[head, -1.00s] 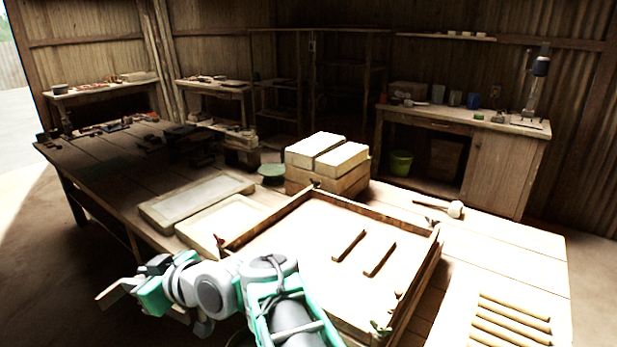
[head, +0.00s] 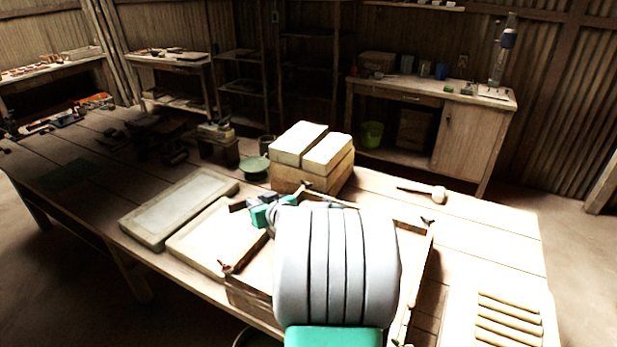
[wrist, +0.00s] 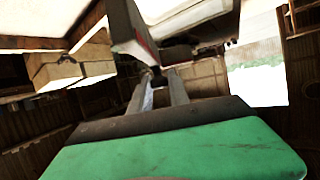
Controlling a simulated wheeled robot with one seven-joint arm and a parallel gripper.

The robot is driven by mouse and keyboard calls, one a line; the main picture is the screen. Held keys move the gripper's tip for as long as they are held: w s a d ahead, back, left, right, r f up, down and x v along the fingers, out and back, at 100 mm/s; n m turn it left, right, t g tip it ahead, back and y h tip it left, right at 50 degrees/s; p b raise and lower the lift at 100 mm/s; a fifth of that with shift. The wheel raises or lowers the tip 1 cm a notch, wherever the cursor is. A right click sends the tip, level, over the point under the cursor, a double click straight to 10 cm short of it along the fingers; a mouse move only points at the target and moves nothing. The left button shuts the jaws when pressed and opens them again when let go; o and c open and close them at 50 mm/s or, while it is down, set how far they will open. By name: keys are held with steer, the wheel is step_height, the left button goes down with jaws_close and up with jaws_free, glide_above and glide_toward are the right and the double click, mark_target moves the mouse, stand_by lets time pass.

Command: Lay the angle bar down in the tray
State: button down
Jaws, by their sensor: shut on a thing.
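My gripper (head: 262,214) is shut on the angle bar (head: 238,205), a dark brown strip whose end shows left of the jaws in the head view. In the wrist view the bar (wrist: 130,28) runs up from the fingertips (wrist: 158,80). The tray (head: 427,262) is a shallow wooden frame on the table. My arm covers most of its inside in the head view, including where two brown strips lay earlier. My gripper is by the tray's far left side, above table level; the exact height is unclear.
A pale block stack (head: 313,160) stands just behind the tray. Two pale slabs (head: 180,207) lie to its left, with a green dish (head: 255,167) behind. A mallet (head: 425,191) and several rods (head: 508,320) lie to the right.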

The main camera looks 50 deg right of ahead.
steer(key=s+d+f+m+g+h+p, duration=0.1)
steer(key=s+d+m+h+p, duration=0.15)
steer(key=d, duration=0.45)
steer(key=s+d+f+m+g+h+p, duration=0.1)
steer(key=s+d+f+p, duration=0.2)
steer(key=d, duration=0.4)
steer(key=f+b, duration=0.7)
steer(key=shift+s+a, duration=0.2)
steer(key=shift+s, duration=0.15)
steer(key=shift+f+b, duration=0.15)
steer(key=shift+b, duration=0.4)
steer(key=c, duration=1.2)
jaws_free()
steer(key=shift+o, duration=0.2)
steer(key=shift+a+f, duration=0.1)
steer(key=shift+f, duration=0.1)
steer(key=shift+s, duration=0.15)
